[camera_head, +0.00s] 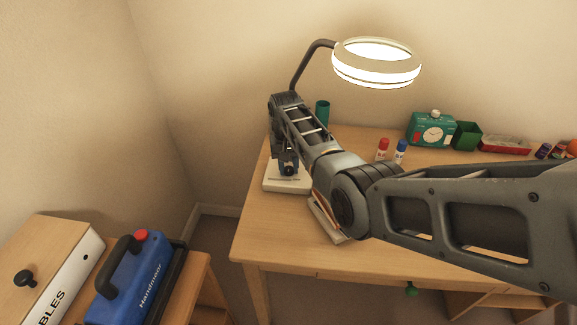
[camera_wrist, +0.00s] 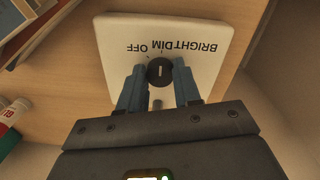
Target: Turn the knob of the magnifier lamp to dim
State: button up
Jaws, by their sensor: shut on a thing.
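The magnifier lamp's ring head (camera_head: 376,62) glows brightly above the back of the desk, on a dark bent arm. Its white base (camera_head: 287,184) stands at the desk's left end, partly hidden by my arm. In the wrist view the base (camera_wrist: 204,70) bears the words BRIGHT, DIM and OFF, upside down. The black round knob (camera_wrist: 159,71) has a pale line on it, pointing roughly up in the picture. My gripper (camera_wrist: 159,80) has one blue-grey finger on each side of the knob and is shut on it. In the head view my gripper is over the base.
Books (camera_head: 326,219) lie under my arm.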

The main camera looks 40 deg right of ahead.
aim_at(288, 169)
jog(key=o, duration=1.1)
jog(key=shift+c, duration=0.2)
jog(key=shift+r, duration=0.1)
jog(key=shift+w+a+r, duration=0.1)
jog(key=shift+r, duration=3.7)
